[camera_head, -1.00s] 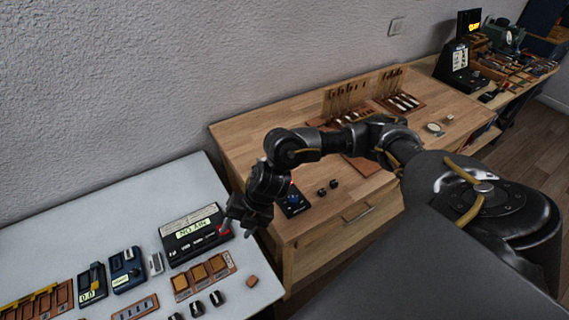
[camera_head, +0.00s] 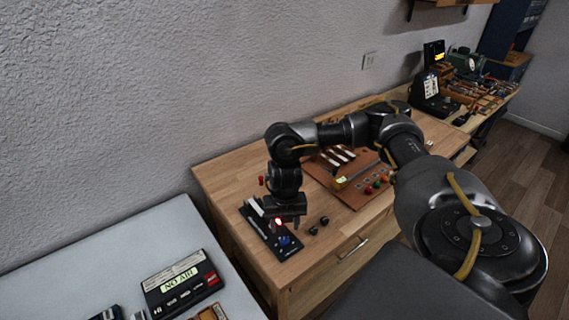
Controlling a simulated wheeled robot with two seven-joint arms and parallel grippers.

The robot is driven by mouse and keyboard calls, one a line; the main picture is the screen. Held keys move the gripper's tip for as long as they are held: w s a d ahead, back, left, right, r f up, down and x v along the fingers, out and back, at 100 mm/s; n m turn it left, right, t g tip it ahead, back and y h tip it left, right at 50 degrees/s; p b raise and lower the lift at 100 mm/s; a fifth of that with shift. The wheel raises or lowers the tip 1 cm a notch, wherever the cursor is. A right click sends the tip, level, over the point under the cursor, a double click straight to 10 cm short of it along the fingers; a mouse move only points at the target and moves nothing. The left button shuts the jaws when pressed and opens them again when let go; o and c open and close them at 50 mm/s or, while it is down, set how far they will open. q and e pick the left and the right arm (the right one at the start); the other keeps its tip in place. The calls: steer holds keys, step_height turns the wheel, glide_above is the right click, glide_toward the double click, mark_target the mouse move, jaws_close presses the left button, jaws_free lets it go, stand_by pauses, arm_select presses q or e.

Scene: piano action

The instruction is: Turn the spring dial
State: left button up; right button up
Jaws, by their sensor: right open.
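My right gripper (camera_head: 286,226) points down over a black panel (camera_head: 262,232) on the wooden table. Its jaws are open, with nothing seen between them. The panel has a white part at its upper left and a blue knob (camera_head: 285,242) at its lower end, just below the fingertips. A red glow shows at the fingers. I cannot tell whether the fingers touch the panel, and they hide part of it. Two small black knobs (camera_head: 313,230) and (camera_head: 325,220) stand to the right of the panel. No label shows which of these is the spring dial. My left gripper is out of view.
An orange-brown board (camera_head: 350,193) with several coloured buttons lies behind my arm on the wooden table (camera_head: 225,178). A white table (camera_head: 150,232) at the left carries a black "NO AIR" box (camera_head: 182,286). Bare wood lies around the black knobs.

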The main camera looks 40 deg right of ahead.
mark_target(285, 240)
step_height(285, 240, down, 7)
steer(key=shift+r+b, duration=0.1)
steer(key=shift+b, duration=0.4)
steer(key=shift+c, duration=0.2)
steer(key=c, duration=1)
steer(key=shift+o, duration=0.2)
steer(key=shift+s+r+m+p, duration=0.1)
steer(key=shift+r+m+p, duration=0.1)
steer(key=shift+m+p, duration=0.8)
steer(key=shift+f+p, duration=0.1)
steer(key=shift+p, duration=0.25)
steer(key=shift+f+m, duration=0.1)
steer(key=shift+m, duration=0.2)
